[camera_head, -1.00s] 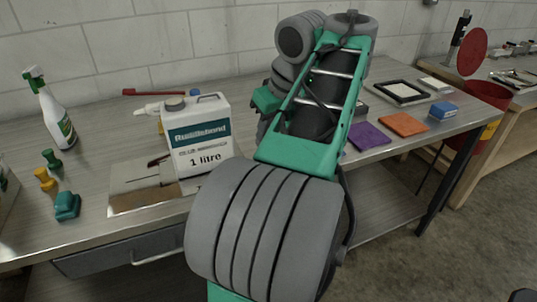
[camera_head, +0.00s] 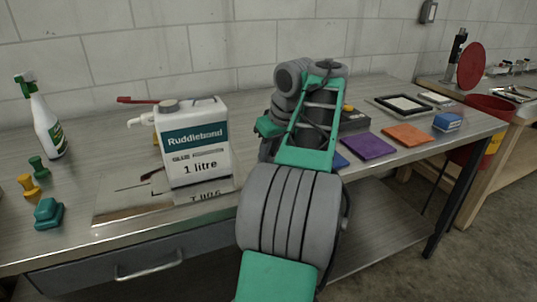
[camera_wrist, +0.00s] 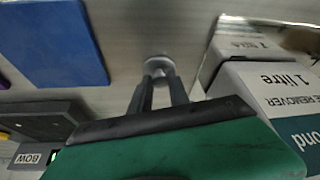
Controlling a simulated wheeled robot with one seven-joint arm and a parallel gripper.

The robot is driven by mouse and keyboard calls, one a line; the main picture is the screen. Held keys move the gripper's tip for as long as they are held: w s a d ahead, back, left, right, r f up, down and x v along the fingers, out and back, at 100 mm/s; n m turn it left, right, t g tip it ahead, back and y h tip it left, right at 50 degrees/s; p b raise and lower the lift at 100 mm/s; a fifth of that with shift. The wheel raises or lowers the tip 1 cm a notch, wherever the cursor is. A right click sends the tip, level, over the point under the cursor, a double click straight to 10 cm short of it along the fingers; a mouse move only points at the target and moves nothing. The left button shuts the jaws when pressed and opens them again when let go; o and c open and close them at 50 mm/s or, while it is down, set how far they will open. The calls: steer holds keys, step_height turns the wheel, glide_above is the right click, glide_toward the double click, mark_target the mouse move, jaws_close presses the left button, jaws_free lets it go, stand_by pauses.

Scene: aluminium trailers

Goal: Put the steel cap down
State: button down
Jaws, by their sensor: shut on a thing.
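The steel cap (camera_wrist: 157,63) is a small round grey piece between the fingertips in the wrist view. My gripper (camera_wrist: 159,80) is shut on it, over the bare grey bench top; the gap below the cap is hard to judge. In the head view my own arm hides the gripper and cap, which lie behind it to the right of the white Ruddlebond container (camera_head: 195,168).
The container (camera_wrist: 285,100) stands close on the right in the wrist view. A blue square (camera_wrist: 50,40) lies at left, with a dark box (camera_wrist: 40,122) below it. Purple (camera_head: 368,146) and orange (camera_head: 407,135) squares lie right of my arm.

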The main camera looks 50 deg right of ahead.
steer(key=shift+f, duration=0.2)
steer(key=c, duration=1.2)
jaws_free()
steer(key=shift+c, duration=0.2)
steer(key=shift+r, duration=0.1)
steer(key=p+v, duration=0.8)
steer(key=v, duration=0.4)
steer(key=shift+r+p, duration=0.15)
steer(key=shift+p, duration=0.2)
steer(key=shift+w+a, duration=0.1)
